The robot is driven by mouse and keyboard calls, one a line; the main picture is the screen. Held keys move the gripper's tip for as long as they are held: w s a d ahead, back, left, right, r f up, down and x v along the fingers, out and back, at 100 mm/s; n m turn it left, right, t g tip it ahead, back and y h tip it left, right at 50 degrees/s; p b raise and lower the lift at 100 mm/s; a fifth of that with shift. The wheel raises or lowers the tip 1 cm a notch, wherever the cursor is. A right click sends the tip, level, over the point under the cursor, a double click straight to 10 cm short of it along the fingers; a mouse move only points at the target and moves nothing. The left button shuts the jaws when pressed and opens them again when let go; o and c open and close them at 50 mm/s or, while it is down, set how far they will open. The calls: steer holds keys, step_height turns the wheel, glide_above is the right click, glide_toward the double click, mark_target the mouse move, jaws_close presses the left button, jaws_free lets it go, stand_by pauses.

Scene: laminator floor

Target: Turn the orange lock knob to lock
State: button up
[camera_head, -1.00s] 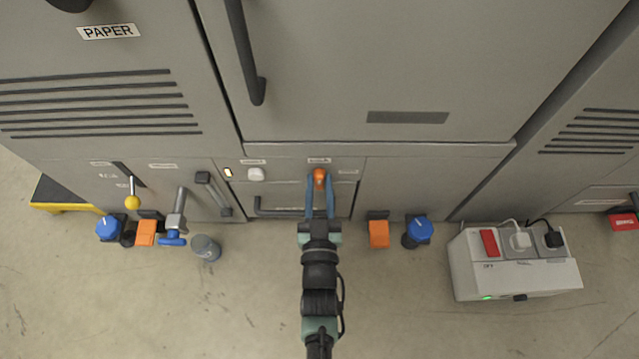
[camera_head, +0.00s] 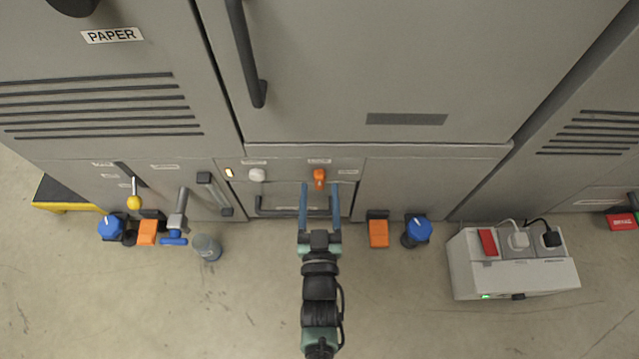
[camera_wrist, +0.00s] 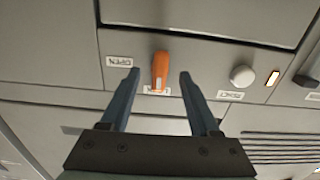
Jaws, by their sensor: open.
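The orange lock knob (camera_head: 319,176) is on the grey machine's front panel, above the dark bar handle. In the wrist view, which is turned upside down, the knob (camera_wrist: 160,68) is a long orange lever, nearly upright and slightly tilted. My gripper (camera_head: 319,186) is open in front of the panel, its two blue fingers spread to the left and right of the knob. In the wrist view my gripper (camera_wrist: 159,73) has a clear gap on each side of the knob. An OPEN label (camera_wrist: 119,61) sits beside the knob; another label (camera_wrist: 157,91) is partly hidden by it.
A white round knob (camera_head: 257,174) and a lit indicator (camera_head: 229,172) are left of the orange knob. The dark bar handle (camera_head: 275,212) runs behind my fingers. Blue knobs (camera_head: 418,230) and orange blocks (camera_head: 379,234) stand low on both sides. A grey socket box (camera_head: 512,275) is at right.

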steer(key=s+p, duration=0.3)
steer(key=s, duration=0.8)
